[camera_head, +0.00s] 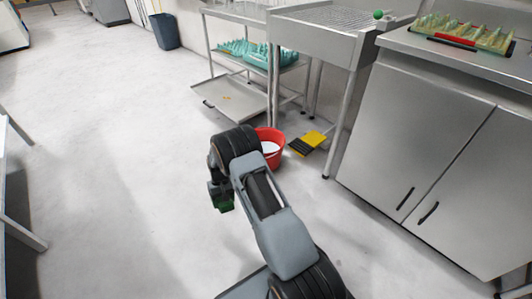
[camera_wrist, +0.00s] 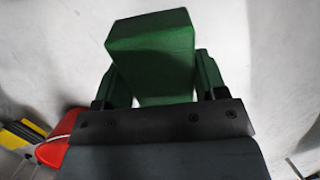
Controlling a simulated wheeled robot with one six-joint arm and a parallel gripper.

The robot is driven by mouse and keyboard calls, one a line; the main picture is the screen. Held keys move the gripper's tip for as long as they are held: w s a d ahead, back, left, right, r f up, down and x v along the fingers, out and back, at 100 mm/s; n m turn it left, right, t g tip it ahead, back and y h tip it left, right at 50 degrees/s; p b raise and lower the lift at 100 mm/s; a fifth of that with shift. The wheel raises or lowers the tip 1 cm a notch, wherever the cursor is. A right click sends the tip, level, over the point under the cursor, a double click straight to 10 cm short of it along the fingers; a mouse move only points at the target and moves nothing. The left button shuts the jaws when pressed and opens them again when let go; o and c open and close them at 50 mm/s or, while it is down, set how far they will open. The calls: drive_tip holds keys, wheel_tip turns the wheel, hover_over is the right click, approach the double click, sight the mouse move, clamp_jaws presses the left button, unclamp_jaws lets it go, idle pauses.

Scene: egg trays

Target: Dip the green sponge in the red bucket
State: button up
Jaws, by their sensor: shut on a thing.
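My gripper (camera_wrist: 155,82) is shut on the green sponge (camera_wrist: 150,45), a dark green block held between the two fingers in the wrist view. In the head view the sponge (camera_head: 222,203) hangs below my gripper (camera_head: 221,194), over bare floor. The red bucket (camera_head: 275,151) stands on the floor to the right of and behind my gripper, with something whitish inside. My arm hides its left part. In the wrist view part of the red bucket (camera_wrist: 52,154) shows at the lower left. The sponge is apart from the bucket.
A yellow and black object (camera_head: 308,142) lies on the floor right of the bucket. A metal table (camera_head: 318,38) and a steel cabinet (camera_head: 420,120) stand at right. A shelf rack (camera_head: 232,98) with teal trays is behind. The floor at left is clear.

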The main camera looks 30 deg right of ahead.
drive_tip(key=shift+f+b, duration=1.85)
drive_tip(key=shift+f, duration=1.05)
drive_tip(key=shift+r, duration=0.1)
drive_tip(key=shift+r+p, duration=1.45)
drive_tip(key=shift+r, duration=0.45)
drive_tip(key=shift+r, duration=0.1)
